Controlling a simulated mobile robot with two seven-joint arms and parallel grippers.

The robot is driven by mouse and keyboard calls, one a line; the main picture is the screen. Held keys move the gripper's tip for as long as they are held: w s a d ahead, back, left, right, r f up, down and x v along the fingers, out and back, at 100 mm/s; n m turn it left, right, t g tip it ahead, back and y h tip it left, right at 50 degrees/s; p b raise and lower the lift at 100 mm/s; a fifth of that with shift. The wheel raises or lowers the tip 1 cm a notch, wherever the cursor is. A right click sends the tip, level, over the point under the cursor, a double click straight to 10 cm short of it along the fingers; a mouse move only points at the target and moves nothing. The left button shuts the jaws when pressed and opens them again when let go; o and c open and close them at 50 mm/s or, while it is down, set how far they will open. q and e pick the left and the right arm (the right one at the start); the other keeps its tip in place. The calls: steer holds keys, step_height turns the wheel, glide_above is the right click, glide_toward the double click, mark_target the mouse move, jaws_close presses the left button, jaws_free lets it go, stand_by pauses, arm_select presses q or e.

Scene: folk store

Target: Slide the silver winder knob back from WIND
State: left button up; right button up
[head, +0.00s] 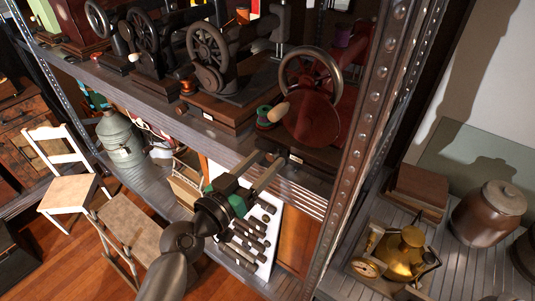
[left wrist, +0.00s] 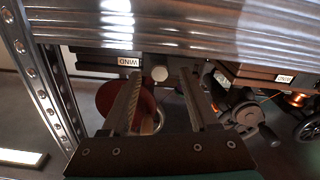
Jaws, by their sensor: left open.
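The silver winder knob (left wrist: 160,74) is a small round pale knob beside a white WIND label (left wrist: 130,61) in the left wrist view. It shows between the tips of my left gripper (left wrist: 162,82), whose two fingers are open on either side of it. I cannot tell whether a finger touches it. In the head view my left gripper (head: 271,158) reaches up to the shelf's front edge, below a red machine with a dark handwheel (head: 310,54). A white label (head: 295,158) is just right of its fingers; the knob cannot be made out there. My right gripper is out of view.
A metal shelf edge (left wrist: 190,25) runs close to my fingers. Dark sewing machines (head: 208,55) stand left of the red one. A perforated shelf post (head: 371,90) rises to the right. A brass pot (head: 404,252) and brown jar (head: 487,215) stand beyond it.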

arm_select(q)
steer(key=shift+x, duration=0.8)
jaws_close()
stand_by(1.0)
